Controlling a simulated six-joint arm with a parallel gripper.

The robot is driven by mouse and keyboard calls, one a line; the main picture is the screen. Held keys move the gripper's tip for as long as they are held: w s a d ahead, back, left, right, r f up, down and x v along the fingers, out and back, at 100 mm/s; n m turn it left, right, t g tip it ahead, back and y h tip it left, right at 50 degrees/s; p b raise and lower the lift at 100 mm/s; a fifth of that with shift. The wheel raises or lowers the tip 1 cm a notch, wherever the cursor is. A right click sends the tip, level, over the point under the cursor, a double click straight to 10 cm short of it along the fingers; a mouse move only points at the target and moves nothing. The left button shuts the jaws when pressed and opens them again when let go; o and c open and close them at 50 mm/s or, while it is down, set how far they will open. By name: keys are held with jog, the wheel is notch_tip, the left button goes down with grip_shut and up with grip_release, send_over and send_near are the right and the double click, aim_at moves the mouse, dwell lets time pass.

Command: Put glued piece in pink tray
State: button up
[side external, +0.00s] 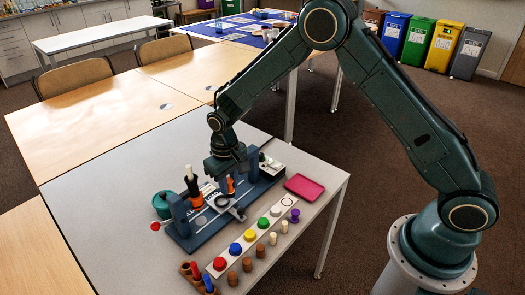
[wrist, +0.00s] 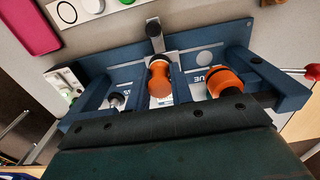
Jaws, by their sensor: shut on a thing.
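The orange piece (wrist: 160,70), which I take as the glued piece, has a rounded top and a narrow waist. It stands in the middle of the blue fixture (wrist: 205,40), and in the side view a bit of its orange (side external: 231,187) shows under my gripper (side external: 229,170). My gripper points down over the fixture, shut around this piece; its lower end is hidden.
A black-and-orange handled tool (side external: 190,180) stands upright at the fixture's left part. A teal round container (side external: 163,203) is beside it. A white strip with coloured discs (side external: 249,235) and several pegs (side external: 247,264) line the front. Table (side external: 110,190) is clear at the left.

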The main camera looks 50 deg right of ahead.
jog(key=s, duration=0.6)
jog(key=shift+s, duration=0.35)
jog(key=shift+d, duration=0.2)
jog(key=shift+d, duration=12.45)
jog(key=shift+f, duration=3.8)
jog(key=shift+f, duration=0.3)
